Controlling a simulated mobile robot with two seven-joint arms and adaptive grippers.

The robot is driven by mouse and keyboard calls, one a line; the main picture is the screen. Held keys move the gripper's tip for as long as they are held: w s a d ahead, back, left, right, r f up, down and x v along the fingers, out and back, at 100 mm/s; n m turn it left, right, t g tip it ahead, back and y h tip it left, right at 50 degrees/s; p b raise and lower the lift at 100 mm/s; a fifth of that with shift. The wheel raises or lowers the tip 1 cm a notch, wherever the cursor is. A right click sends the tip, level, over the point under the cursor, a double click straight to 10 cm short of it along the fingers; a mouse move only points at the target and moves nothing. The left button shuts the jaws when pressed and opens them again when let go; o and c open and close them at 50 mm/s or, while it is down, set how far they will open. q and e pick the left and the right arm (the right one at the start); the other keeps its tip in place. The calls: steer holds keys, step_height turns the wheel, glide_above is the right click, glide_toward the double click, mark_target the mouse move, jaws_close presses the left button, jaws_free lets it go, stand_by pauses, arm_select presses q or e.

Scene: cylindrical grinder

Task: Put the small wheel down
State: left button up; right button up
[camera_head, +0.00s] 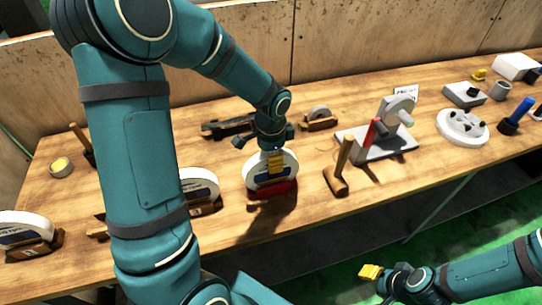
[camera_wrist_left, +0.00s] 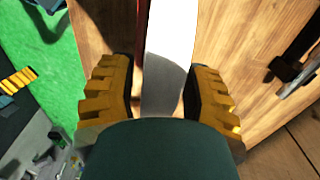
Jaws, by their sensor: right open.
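A white wheel (camera_head: 256,170) with a label stands upright in a red stand (camera_head: 272,190) near the table's front edge. My left gripper (camera_head: 275,163) is over it from above, its yellow fingers at the wheel's upper part. In the left wrist view the white wheel (camera_wrist_left: 168,60) lies between the two fingers (camera_wrist_left: 160,100). The right finger looks very close to it and a narrow gap shows on the left; whether they grip it I cannot tell. My right gripper (camera_head: 371,272) is open and empty, low in front of the table.
More white wheels in brown stands (camera_head: 203,187) (camera_head: 25,230) stand to the left, partly behind my left arm. A mallet (camera_head: 338,170) and a grey fixture (camera_head: 380,142) stand right of the red stand. A smaller wheel (camera_head: 318,113) is behind. The wooden table (camera_head: 232,228) is bare in front.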

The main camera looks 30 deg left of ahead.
arm_select(q)
steer(key=shift+r, duration=0.1)
steer(key=shift+r, duration=0.25)
step_height(320, 180, up, 12)
steer(key=p, duration=0.2)
steer(key=shift+f, duration=0.2)
steer(key=shift+s, duration=0.1)
stand_by(0.5)
